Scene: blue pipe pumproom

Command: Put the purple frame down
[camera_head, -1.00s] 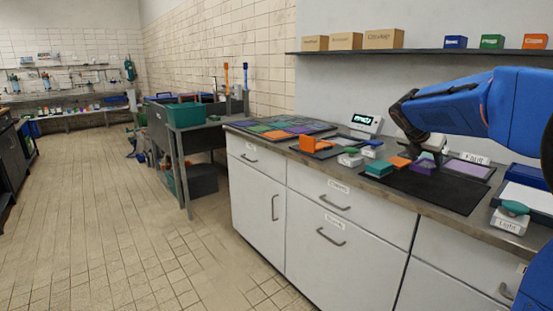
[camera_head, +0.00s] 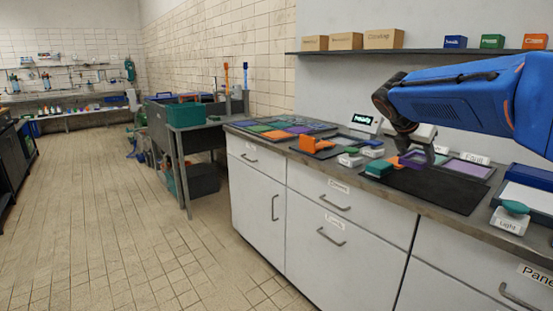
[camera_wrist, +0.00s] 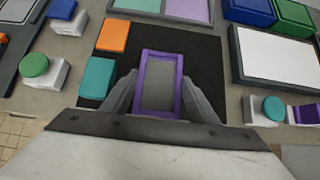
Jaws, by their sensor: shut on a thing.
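The purple frame (camera_wrist: 143,84) is a hollow rectangle with a grey middle, held between the two fingers of my gripper (camera_wrist: 160,95) in the wrist view. My gripper is shut on it above a black mat (camera_wrist: 205,60). In the head view the frame (camera_head: 413,157) shows under my gripper (camera_head: 425,155), over the back part of the mat (camera_head: 430,190). The gap between frame and mat is hard to judge.
An orange block (camera_wrist: 113,35) and a teal block (camera_wrist: 97,77) lie on the mat's left. Green-topped (camera_wrist: 36,66) and teal-topped (camera_wrist: 272,108) buttons flank the mat. A white tray (camera_wrist: 275,58) stands at right. The mat's front right is clear.

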